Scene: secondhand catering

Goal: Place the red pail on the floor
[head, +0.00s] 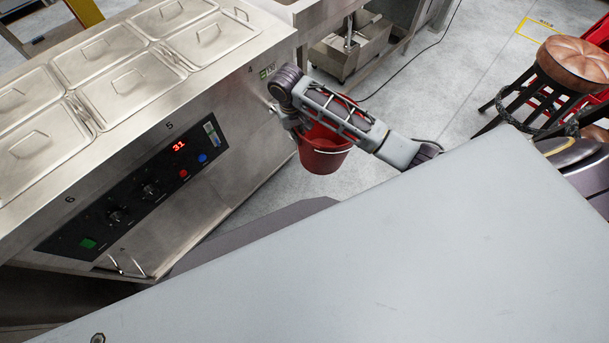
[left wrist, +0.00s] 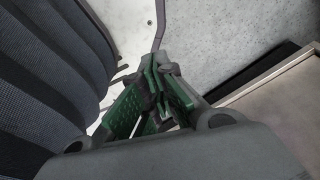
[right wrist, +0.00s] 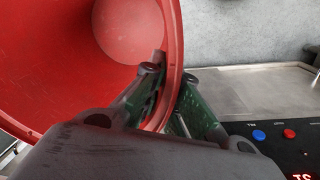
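The red pail (head: 323,157) hangs in the air in the head view, beside the right end of the steel counter and above the floor (head: 410,110). Its pale handle hangs across its front. In the right wrist view the pail (right wrist: 60,70) fills the upper left. My right gripper (right wrist: 170,95) has one finger inside the pail and one outside, closed on its rim. In the head view the right gripper (head: 296,128) is partly hidden by the wrist. My left gripper (left wrist: 161,66) shows only in the left wrist view, with its fingertips together and nothing between them.
A steel food-warming counter (head: 225,95) with lidded pans and a control panel (head: 140,190) stands at the left. A round stool (head: 575,65) stands at the right. A cable (head: 425,52) crosses the floor. A pale grey surface (head: 400,260) fills the foreground. Open floor lies between counter and stool.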

